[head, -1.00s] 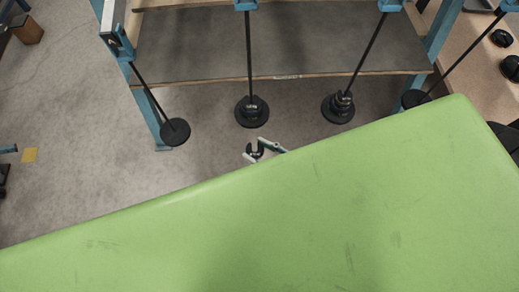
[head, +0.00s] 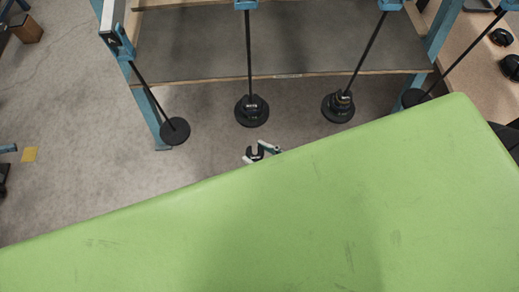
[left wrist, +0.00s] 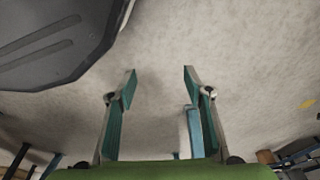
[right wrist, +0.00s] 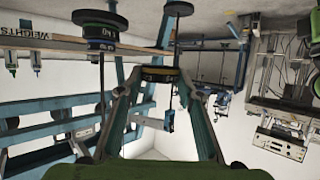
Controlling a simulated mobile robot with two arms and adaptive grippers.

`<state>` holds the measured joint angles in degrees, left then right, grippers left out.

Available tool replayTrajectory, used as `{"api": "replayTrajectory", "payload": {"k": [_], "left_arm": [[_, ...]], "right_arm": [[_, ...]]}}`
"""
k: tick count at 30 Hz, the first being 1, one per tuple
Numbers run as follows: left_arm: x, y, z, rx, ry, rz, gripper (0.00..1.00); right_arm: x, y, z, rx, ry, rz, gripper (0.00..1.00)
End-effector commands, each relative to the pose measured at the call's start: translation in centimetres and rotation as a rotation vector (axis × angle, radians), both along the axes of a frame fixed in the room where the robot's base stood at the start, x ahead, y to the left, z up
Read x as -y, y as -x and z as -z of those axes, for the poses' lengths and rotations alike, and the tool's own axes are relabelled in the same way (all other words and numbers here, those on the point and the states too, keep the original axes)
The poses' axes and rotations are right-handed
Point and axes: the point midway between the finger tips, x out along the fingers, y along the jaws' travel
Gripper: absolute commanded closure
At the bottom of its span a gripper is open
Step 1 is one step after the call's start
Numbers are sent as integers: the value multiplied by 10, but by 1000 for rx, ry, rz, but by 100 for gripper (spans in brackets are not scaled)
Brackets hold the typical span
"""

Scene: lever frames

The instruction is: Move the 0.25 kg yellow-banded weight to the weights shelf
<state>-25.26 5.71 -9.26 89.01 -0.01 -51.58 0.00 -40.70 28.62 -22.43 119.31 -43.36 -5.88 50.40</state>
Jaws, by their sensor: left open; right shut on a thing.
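My right gripper (head: 262,152) shows just past the green panel's edge in the head view. It is shut on a dark slotted weight (head: 254,154). In the right wrist view, the weight (right wrist: 158,74) shows a yellow band between the fingertips (right wrist: 158,84). A wooden-edged shelf (right wrist: 62,41) with an upside-down WEIGHTS label (right wrist: 25,32) is at upper left there. In the head view, a wooden-edged shelf (head: 215,80) with a small unreadable label lies beyond the gripper. My left gripper (left wrist: 158,80) is open and empty in its wrist view.
Rods with dark discs hang at the frame: left (head: 174,131), middle (head: 251,110), right (head: 338,106) and far right (head: 413,98). The middle and right ones carry smaller weights. The green panel (head: 300,220) fills the lower head view. Floor at left (head: 80,150) is largely clear.

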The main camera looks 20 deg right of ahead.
Motion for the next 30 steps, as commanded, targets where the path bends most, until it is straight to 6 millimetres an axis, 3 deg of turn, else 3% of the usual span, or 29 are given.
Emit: {"api": "replayTrajectory", "payload": {"k": [30], "left_arm": [[1, -19, -36, 22, 1, -5, 54]], "right_arm": [[-13, 45, -1, 3, -1, 1, 87]]}}
